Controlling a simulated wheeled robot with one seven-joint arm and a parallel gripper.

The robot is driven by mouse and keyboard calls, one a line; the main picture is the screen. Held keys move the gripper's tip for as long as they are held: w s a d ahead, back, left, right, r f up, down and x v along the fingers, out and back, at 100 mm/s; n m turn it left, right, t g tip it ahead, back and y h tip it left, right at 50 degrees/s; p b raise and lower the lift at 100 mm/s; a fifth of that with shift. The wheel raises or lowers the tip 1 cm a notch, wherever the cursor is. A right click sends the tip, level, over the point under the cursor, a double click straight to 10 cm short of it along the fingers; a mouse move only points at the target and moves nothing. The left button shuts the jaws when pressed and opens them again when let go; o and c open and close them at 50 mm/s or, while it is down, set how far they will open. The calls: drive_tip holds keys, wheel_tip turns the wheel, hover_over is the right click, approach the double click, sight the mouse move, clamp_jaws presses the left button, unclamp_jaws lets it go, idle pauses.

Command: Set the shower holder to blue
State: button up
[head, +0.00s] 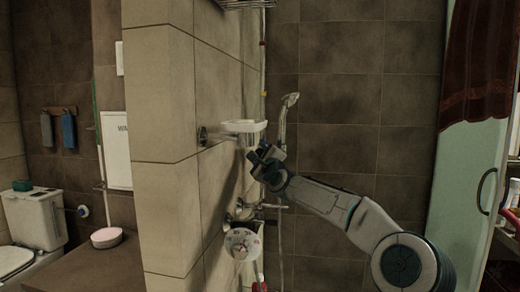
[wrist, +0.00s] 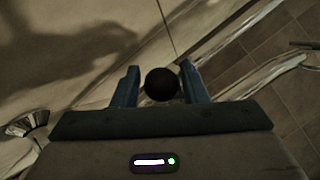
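The shower rail (head: 263,65) stands upright at the wall corner, with a red band and a yellow band on its upper part. A pale hand shower (head: 288,104) leans upright beside it. I cannot make out a blue mark; my gripper and arm hide part of the rail. My gripper (head: 262,160) is at the rail below the hand shower's head. In the wrist view, a round dark knob (wrist: 161,84) lies between the two fingers of my gripper (wrist: 160,80). The fingers are apart, with a thin gap seemingly on each side of the knob.
A white soap dish (head: 244,126) juts from the tiled wall just left of my gripper. A mixer tap (head: 240,213) and a white round thing (head: 243,245) are below. A glass door (head: 468,200) with a dark red towel (head: 483,65) stands right.

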drive_tip(key=shift+o, duration=0.4)
drive_tip(key=shift+a, duration=0.15)
drive_tip(key=shift+d, duration=0.25)
drive_tip(key=b+v, duration=0.3)
drive_tip(key=v, duration=1.1)
drive_tip(key=shift+a+b, duration=0.25)
drive_tip(key=shift+b, duration=0.1)
